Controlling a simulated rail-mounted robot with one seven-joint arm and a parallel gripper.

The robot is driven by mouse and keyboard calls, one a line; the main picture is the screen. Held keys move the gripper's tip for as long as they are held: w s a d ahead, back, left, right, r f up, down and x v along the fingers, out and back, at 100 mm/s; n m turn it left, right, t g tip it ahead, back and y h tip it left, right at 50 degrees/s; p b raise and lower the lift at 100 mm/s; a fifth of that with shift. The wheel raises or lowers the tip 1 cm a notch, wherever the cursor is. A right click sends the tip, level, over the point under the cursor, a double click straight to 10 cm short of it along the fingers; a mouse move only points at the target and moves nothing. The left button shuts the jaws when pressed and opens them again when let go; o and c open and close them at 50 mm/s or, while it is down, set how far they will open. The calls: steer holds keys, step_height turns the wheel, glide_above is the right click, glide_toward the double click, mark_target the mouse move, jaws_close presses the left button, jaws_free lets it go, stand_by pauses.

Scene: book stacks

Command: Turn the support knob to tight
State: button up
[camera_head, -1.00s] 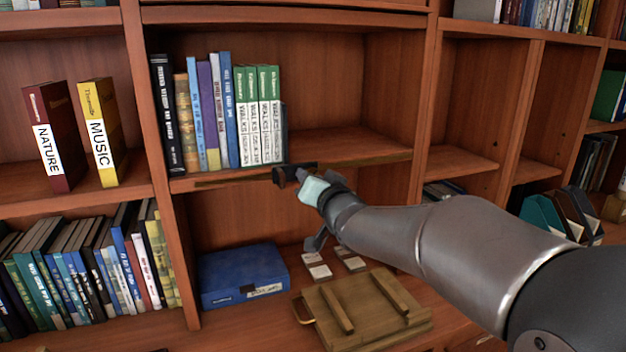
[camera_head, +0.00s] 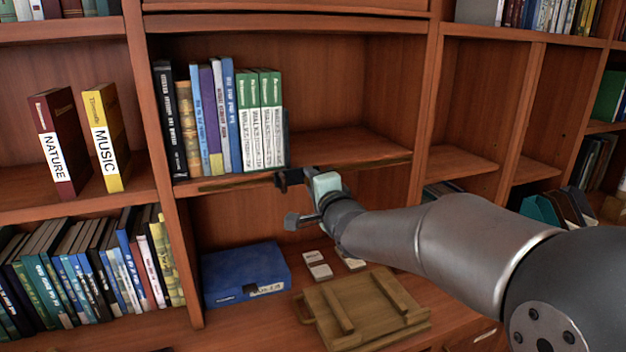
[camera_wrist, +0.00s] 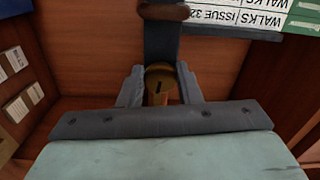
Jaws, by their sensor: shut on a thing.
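The support knob (camera_wrist: 160,82) is a round brass piece with a dark slot in its face, seen between my two fingertips in the wrist view. A small orange-red strip shows just below it. My gripper (camera_wrist: 160,88) is shut on the knob, one finger on each side. A dark upright support bar (camera_wrist: 162,42) runs behind the knob toward the books. In the head view my gripper (camera_head: 284,180) is at the front edge of the middle shelf, below the books' right end. The knob is hidden there. No tight marking is readable.
Several upright books (camera_head: 220,118) stand on the shelf (camera_head: 350,147) just above my gripper. Below are a blue box (camera_head: 244,272), small card stacks (camera_head: 318,265) and a wooden board with two bars (camera_head: 365,308). The shelf's right part is clear.

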steer(key=shift+r+m+p, duration=0.1)
steer(key=shift+m+p, duration=0.4)
steer(key=shift+m, duration=1.2)
steer(key=o, duration=1)
steer(key=v, duration=1.7)
steer(key=shift+s+d+b, duration=0.15)
steer(key=shift+d+b, duration=0.05)
steer(key=shift+b, duration=0.15)
